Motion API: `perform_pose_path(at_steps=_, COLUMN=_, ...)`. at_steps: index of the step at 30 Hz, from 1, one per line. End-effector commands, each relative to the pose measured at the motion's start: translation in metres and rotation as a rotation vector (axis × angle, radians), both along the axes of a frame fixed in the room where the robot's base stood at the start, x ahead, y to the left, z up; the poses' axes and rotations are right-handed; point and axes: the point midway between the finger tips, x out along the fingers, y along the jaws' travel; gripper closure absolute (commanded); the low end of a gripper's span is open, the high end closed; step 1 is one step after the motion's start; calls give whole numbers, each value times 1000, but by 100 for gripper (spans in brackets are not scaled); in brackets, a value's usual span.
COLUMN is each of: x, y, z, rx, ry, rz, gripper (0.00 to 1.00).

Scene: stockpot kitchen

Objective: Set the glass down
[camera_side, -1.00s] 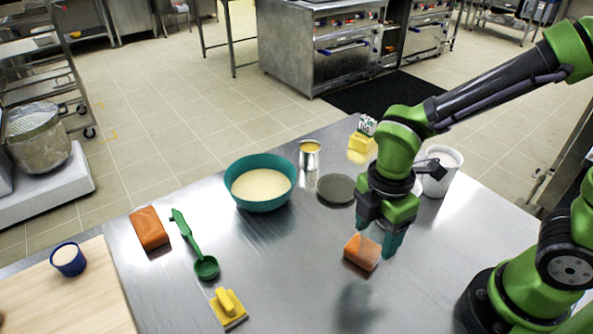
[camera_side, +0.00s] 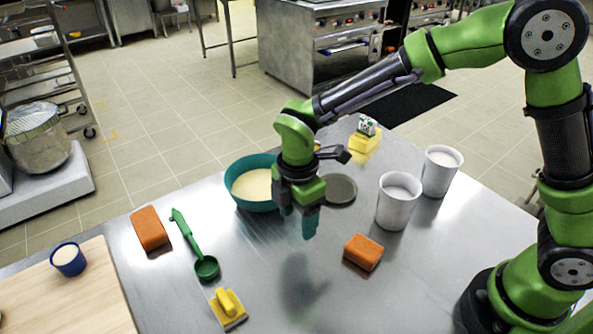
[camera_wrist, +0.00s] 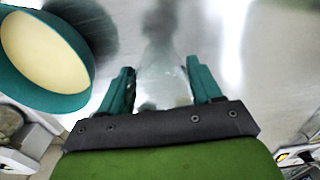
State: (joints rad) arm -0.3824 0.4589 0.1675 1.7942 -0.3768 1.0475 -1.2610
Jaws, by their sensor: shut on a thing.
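My gripper (camera_side: 297,218) hangs over the steel table, in front of the teal bowl and left of the near orange block. It also shows at the bottom of the wrist view (camera_wrist: 158,82), its two teal fingers apart with a clear, faint glass (camera_wrist: 162,88) between them. The gripper is shut on this glass. The glass is see-through, and its outline is hard to make out in the side view. A dark shadow lies on the table below the gripper. I cannot tell the exact gap between the glass and the table.
The teal bowl (camera_side: 240,188) of cream-coloured contents is close behind and left; it also shows in the wrist view (camera_wrist: 75,100). An orange block (camera_side: 363,253) and two white containers (camera_side: 397,210) (camera_side: 440,178) stand right. A green ladle (camera_side: 205,266) and yellow-handled tool (camera_side: 228,312) lie left. Bare steel lies in front.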

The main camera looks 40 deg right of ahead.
Motion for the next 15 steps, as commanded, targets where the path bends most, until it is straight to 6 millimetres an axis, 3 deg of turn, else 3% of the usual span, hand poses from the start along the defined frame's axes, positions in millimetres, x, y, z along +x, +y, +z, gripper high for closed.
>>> perform_pose_path(at_steps=2, x=7, y=4, z=-2, rx=0, ry=0, rz=1, gripper=72)
perform_pose_path(at_steps=9, x=5, y=3, z=-36, rx=-1, ry=1, rz=0, gripper=72)
perform_pose_path(at_steps=15, x=5, y=3, z=-36, rx=1, ry=-1, rz=-1, gripper=72)
